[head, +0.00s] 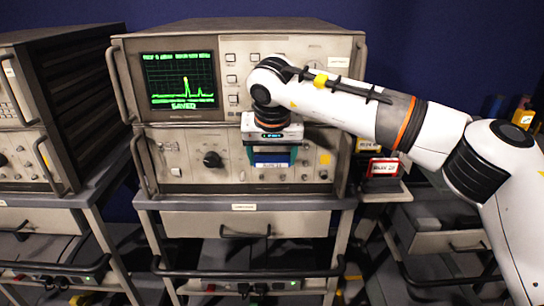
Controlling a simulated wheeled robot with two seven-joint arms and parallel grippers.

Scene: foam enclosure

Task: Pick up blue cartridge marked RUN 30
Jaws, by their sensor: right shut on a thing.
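A blue-teal cartridge (271,159) with a pale label shows in front of the lower unit of the middle instrument. Its label is too small to read, so I cannot confirm the RUN 30 mark. My right gripper (272,141) comes in from the right and points down the front of the instrument, shut on the cartridge. The fingers are partly hidden by the wrist and the cartridge. I cannot tell whether the cartridge is still partly in a slot or clear of the panel. My left gripper is not in view.
The instrument's screen (181,80) shows a green trace and the word SAVED. A red cartridge (384,168) with a white label stands on a small side shelf (385,192), near a yellow one (368,145). A cart drawer (245,223) lies below; another instrument (58,95) stands left.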

